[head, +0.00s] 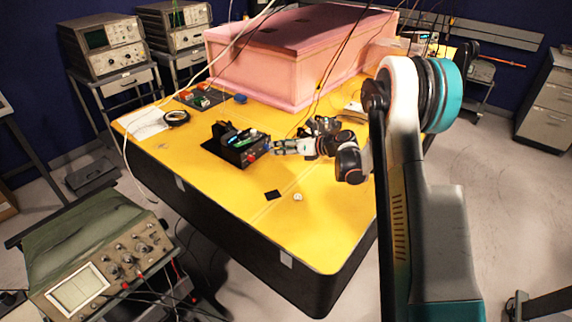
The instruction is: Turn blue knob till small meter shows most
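A small black instrument box (228,150) stands on the yellow table, with a greenish part on top and a red spot (251,157) on its right-hand face. The blue knob and the small meter are too small to make out surely, and no meter reading is legible. My gripper (275,147) reaches in from the right, with its fingertips at or very near the box's right-hand face. At this size I cannot tell whether it touches the box, or whether the fingers are open or closed on a knob.
A large pink foam enclosure (285,62) stands behind the box on the yellow table (215,185). A black square (273,195) and a small white object (298,197) lie in front. A dark cable coil (176,117) lies to the left. An oscilloscope (95,270) stands at lower left; loose cables hang nearby.

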